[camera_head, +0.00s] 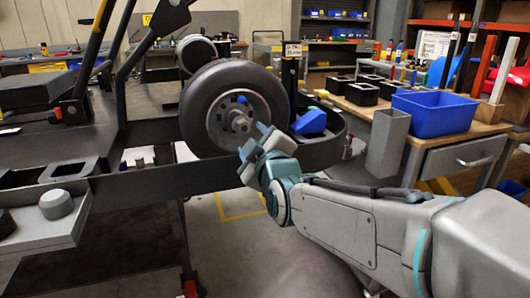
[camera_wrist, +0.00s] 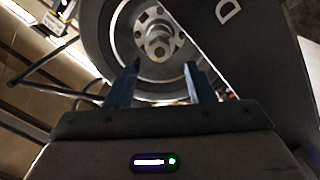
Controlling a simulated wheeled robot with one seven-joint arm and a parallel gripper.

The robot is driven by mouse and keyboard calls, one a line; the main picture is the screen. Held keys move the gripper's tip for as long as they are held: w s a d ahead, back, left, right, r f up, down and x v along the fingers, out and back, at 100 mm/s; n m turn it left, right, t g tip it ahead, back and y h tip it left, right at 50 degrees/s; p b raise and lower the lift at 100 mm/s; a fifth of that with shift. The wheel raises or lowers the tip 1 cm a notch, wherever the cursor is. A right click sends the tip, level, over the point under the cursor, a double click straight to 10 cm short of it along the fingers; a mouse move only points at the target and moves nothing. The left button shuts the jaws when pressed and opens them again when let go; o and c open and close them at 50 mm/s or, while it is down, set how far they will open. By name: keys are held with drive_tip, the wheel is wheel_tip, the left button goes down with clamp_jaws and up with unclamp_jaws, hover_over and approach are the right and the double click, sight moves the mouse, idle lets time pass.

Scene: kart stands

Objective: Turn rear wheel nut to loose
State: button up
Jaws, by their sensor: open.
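The rear wheel (camera_head: 205,108) is mounted on the kart's side, with a black tyre and a grey rim. Its nut (camera_head: 238,123) sits at the hub centre and also shows in the wrist view (camera_wrist: 158,48). My gripper (camera_head: 254,139) is just right of and below the nut, apart from it. In the wrist view my gripper (camera_wrist: 161,78) has its two blue fingers open, with nothing between them. The nut shows beyond the fingertips, about midway between them. Whether the nut is loose or tight cannot be told.
A dark kart bumper bar (camera_head: 310,153) curves below and right of the wheel. A blue block (camera_head: 310,122) is close to my gripper. A workbench (camera_head: 446,134) with a blue bin (camera_head: 434,112) and a grey square tube (camera_head: 387,142) stands at the right.

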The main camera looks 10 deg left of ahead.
drive_tip(key=v, duration=0.7)
drive_tip(key=shift+p, duration=0.45)
